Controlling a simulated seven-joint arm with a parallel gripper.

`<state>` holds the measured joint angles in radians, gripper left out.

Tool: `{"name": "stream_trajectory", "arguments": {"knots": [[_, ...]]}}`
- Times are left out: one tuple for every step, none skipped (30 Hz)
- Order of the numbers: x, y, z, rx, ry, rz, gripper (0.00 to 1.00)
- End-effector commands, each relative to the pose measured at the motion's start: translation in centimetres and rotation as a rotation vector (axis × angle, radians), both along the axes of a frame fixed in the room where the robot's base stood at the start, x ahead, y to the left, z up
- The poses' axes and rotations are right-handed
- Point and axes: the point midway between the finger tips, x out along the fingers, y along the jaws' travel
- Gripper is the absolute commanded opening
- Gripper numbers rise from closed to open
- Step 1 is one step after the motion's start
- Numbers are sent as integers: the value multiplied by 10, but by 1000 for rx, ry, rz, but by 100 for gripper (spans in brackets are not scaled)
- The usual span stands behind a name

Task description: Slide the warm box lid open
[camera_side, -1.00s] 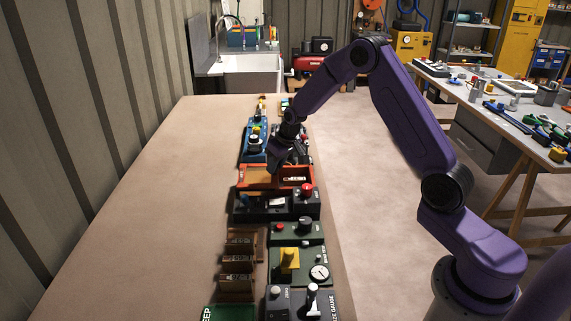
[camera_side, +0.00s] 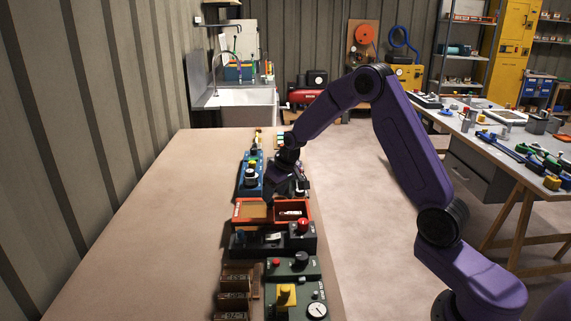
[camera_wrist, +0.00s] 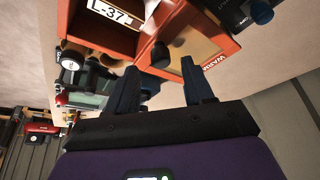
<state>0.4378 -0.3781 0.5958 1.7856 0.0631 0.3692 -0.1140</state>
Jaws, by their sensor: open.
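The warm box (camera_side: 311,212) is orange-red and sits in the row on the bench. Its lid (camera_side: 252,212), with a tan panel, covers the left part in the side view. The right part is open and shows a white label inside. In the wrist view the lid (camera_wrist: 205,45) carries a "WARM" marking, and a dark knob (camera_wrist: 160,54) stands at its edge beside the open compartment with the "L-37" label (camera_wrist: 112,14). My gripper (camera_wrist: 160,72) is open, its fingertips either side of the knob in the picture. I cannot tell whether they touch it.
A black unit with a red button (camera_side: 303,225) lies just in front of the box. A blue unit (camera_side: 250,178) lies behind it. A green panel with a yellow part (camera_side: 286,294) is nearer the camera. The bench (camera_side: 160,220) is bare to the left.

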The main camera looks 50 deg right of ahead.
Motion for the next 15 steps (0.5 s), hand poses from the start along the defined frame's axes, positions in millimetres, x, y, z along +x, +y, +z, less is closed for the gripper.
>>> {"name": "stream_trajectory", "arguments": {"knots": [[-3, 0, 11, 0, -6, 0, 52], [-5, 0, 16, 0, -5, 0, 52], [-8, 0, 23, 0, -6, 0, 52], [-10, 0, 28, 0, -5, 0, 52], [-12, 0, 33, 0, -6, 1, 52], [-15, 0, 40, 0, -7, 1, 52], [-17, 0, 45, 0, -5, 1, 52], [-19, 0, 50, 0, -6, 0, 52], [-23, 0, 57, 0, -5, 0, 52], [-25, 0, 63, 0, -6, 0, 52], [-27, 0, 68, 0, -6, 0, 52], [-30, 0, 75, 0, -6, -1, 52], [-32, 0, 81, -1, -6, -1, 52], [-34, 0, 86, -1, -6, -1, 52], [-37, 0, 93, 0, -6, -1, 52]]}}
